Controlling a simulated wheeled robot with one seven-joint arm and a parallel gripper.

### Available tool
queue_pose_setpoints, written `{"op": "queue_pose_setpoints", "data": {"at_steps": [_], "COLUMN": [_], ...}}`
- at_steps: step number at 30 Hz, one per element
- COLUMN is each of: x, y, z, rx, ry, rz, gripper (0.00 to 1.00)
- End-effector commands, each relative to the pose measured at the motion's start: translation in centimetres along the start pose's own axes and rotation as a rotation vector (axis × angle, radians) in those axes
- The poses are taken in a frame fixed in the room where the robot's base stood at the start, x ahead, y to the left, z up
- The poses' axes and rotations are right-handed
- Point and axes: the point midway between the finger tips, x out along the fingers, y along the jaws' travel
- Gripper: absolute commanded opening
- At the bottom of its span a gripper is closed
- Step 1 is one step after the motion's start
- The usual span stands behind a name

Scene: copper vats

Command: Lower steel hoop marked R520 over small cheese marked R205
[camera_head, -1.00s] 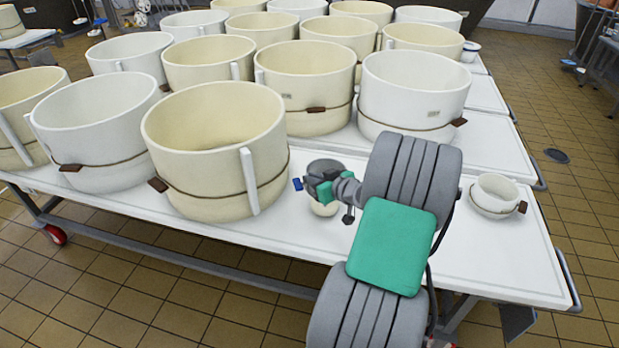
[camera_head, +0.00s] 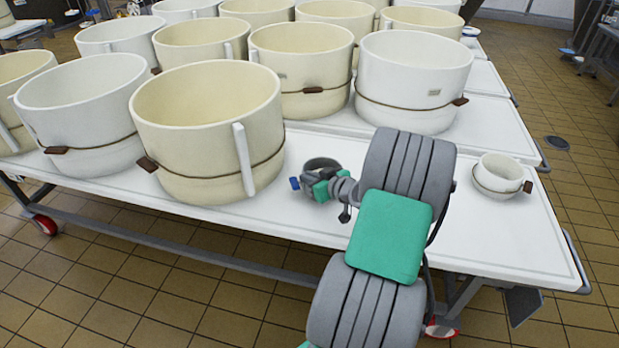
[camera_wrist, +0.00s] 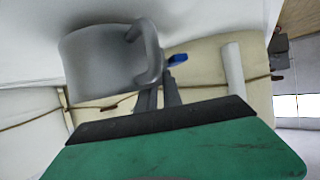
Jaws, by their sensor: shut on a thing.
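The small grey steel hoop (camera_head: 309,177) is low over the white table, in front of the big cream vat-like mould. My gripper (camera_head: 328,184) is shut on the hoop's side, on what looks like its handle. The wrist view shows the hoop's smooth grey wall (camera_wrist: 100,62) with the handle between my gripper's fingers (camera_wrist: 158,92). A blue piece (camera_head: 294,183) sticks out at the hoop's left side. The small cheese is not visible now; the hoop and gripper cover its place. I cannot tell whether the hoop touches the tabletop. The R520 and R205 markings are not readable.
A big cream mould (camera_head: 207,140) stands close left of the hoop, and a large white one (camera_head: 412,85) stands behind. A small white mould (camera_head: 500,175) sits at the right on the table (camera_head: 465,235). The tabletop between is clear.

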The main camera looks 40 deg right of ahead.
Motion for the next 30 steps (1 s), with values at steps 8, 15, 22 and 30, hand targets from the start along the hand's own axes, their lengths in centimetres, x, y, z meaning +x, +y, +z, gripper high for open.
{"op": "queue_pose_setpoints", "data": {"at_steps": [8, 15, 22, 30], "x": [-0.02, 0.04, 0.17, 0.19], "y": [0.03, 0.03, 0.04, 0.04], "z": [-0.13, 0.02, 0.32, 0.37], "rx": [-0.002, -0.001, -0.001, -0.001], "ry": [0.002, 0.002, 0.002, 0.002], "rz": [0.001, 0.001, 0.001, 0.001], "gripper": [0.0, 0.0, 0.0, 0.0]}}
